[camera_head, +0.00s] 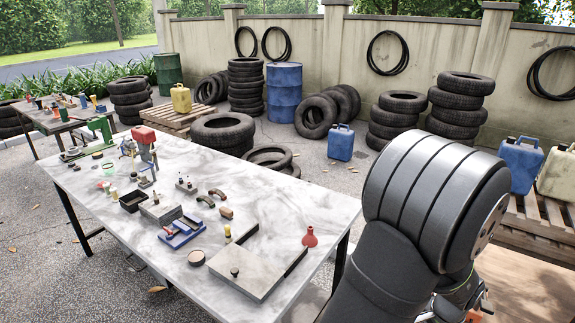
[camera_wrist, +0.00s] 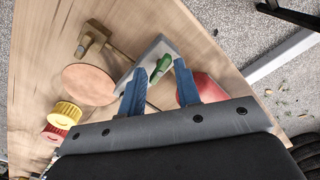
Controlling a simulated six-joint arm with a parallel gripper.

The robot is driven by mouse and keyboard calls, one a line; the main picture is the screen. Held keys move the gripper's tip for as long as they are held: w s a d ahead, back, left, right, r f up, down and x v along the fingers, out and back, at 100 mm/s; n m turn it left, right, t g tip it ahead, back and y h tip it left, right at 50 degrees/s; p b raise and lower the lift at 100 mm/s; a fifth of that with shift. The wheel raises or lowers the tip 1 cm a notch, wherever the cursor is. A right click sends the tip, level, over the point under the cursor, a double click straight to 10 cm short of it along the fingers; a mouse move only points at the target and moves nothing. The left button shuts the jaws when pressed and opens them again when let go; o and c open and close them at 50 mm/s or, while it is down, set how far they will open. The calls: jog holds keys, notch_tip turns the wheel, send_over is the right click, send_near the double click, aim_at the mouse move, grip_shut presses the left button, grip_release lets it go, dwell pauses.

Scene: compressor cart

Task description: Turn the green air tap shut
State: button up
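In the wrist view, a green tap handle (camera_wrist: 160,68) shows as a short green bar, slanted, over a grey plate (camera_wrist: 156,52) on a wooden board. My gripper (camera_wrist: 160,68) has two blue fingers spread apart, pointing at that plate. The green handle appears between the fingertips, with a gap visible on each side. I cannot tell whether the fingertips are level with it or above it. The lower part of the plate is hidden behind the fingers and gripper body. In the head view, my arm covers the right foreground and the tap does not show.
In the wrist view, a brass fitting (camera_wrist: 91,40), a copper-coloured disc (camera_wrist: 89,84), a yellow knob (camera_wrist: 65,113) and a red part (camera_wrist: 206,88) surround the plate. In the head view, a marble table (camera_head: 318,207) with tools stands left; a wooden surface (camera_head: 535,285) lies lower right.

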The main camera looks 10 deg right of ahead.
dwell(0.4)
jog(key=s+d+r+m+t+y, duration=0.1)
jog(key=s+d+r+m+y, duration=0.15)
jog(key=r+m, duration=0.4)
jog(key=s+d+r+m+t+y, duration=0.1)
jog(key=s+d+r+m, duration=0.2)
jog(key=r, duration=0.7)
jog(key=x, duration=0.6)
jog(key=w+x, duration=0.1)
jog(key=x, duration=0.4)
jog(key=w+x, duration=0.1)
jog(key=x, duration=0.5)
jog(key=shift+d+f, duration=0.2)
jog(key=shift+d, duration=0.05)
